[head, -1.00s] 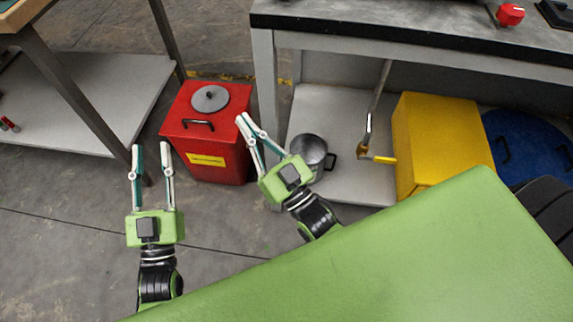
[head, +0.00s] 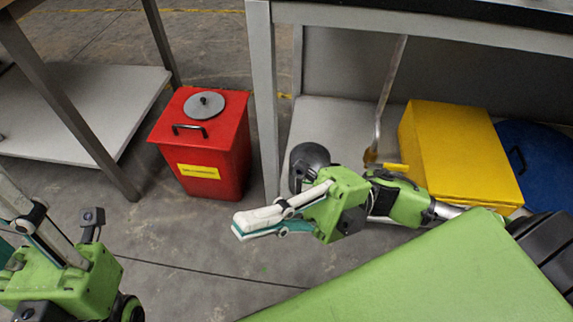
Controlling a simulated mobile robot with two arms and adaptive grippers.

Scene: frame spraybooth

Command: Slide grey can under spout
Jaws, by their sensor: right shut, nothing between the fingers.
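The grey can (head: 308,158) appears as a dark grey rounded shape on the low shelf, just behind my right gripper. The gripper hides its lower part, and I cannot make out its mouth. The spout is the slanting metal pipe (head: 389,95) under the bench. It ends low in a brass fitting with a yellow lever (head: 395,167), to the right of the can. My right gripper (head: 238,226) is shut and empty, its fingers pointing left over the floor in front of the shelf. My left gripper (head: 30,230) is at the lower left, cut by the frame edge, far from the can.
A red bin (head: 213,165) with a round grey lid stands left of the bench leg (head: 264,110). A yellow box (head: 460,140) and a blue lidded container (head: 540,160) are to the right of the spout.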

